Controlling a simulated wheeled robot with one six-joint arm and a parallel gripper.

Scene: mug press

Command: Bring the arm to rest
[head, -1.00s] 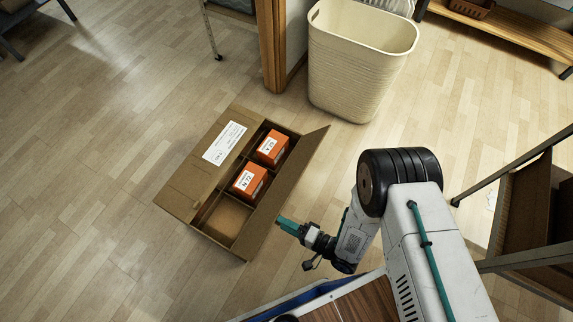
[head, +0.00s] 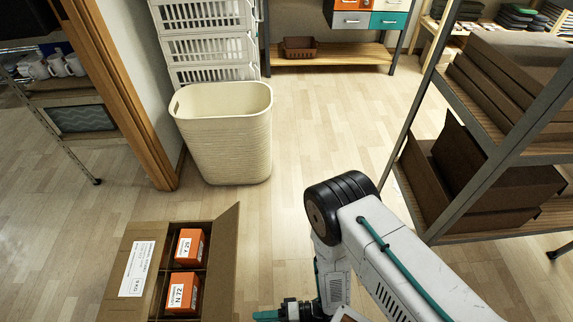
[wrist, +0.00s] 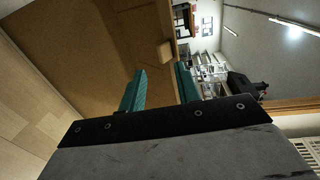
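My gripper (wrist: 160,85) shows two teal fingers standing apart with nothing between them in the wrist view. In the head view its teal tip (head: 267,315) is low at the bottom edge, just right of the open carton and apart from the carton's boxes. My arm (head: 390,255) is folded, with its black joint raised at the middle right. The open cardboard carton (head: 226,262) stands on the floor at the lower left. Two orange boxes, Y 25 (head: 189,246) and N 72 (head: 183,293), sit in its compartments. The carton's near end is cut off by the frame.
A cream bin (head: 225,140) stands behind the carton, with white stacked baskets (head: 208,45) behind it. A metal shelf (head: 500,140) with brown boxes is close on the right. A rack with mugs (head: 60,67) is at the left. Floor between bin and shelf is clear.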

